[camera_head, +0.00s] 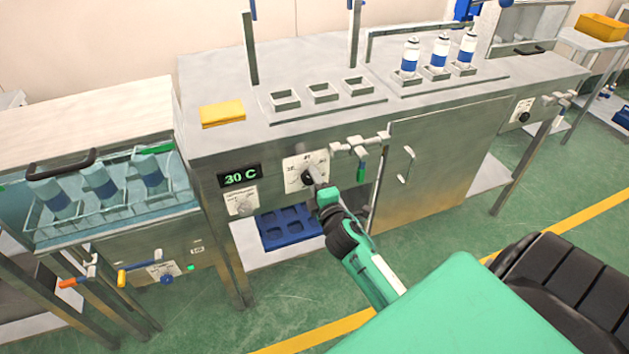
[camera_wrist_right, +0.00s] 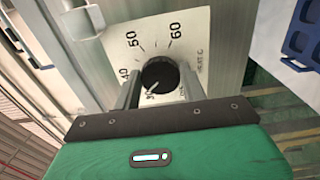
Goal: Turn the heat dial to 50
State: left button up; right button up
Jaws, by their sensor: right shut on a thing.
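The heat dial is a black round knob (camera_wrist_right: 160,75) on a white scale plate (camera_wrist_right: 190,40) marked 40, 50, 60 in the right wrist view. Its white pointer line aims toward the lower left, near a partly hidden mark below 40. My left gripper is not in view.
A blue tray (camera_head: 285,232) lies on the shelf beneath.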

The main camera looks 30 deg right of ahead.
jog(key=m+p, duration=0.4)
jog(key=m, duration=0.5)
jog(key=m+p, duration=0.5)
jog(key=m, duration=0.4)
jog(key=shift+a+f, duration=0.2)
pick_arm(q)
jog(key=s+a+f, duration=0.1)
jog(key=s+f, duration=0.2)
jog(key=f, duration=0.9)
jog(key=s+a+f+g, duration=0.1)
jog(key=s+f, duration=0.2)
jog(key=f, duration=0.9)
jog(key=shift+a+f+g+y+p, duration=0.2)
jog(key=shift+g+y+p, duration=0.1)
jog(key=shift+p, duration=0.1)
pick_arm(e)
jog(key=shift+f+m, duration=0.15)
jog(key=shift+m, duration=0.65)
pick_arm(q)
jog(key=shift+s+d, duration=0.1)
pick_arm(e)
jog(key=o, duration=1)
jog(key=shift+c, duration=0.2)
jog(key=shift+a, duration=0.1)
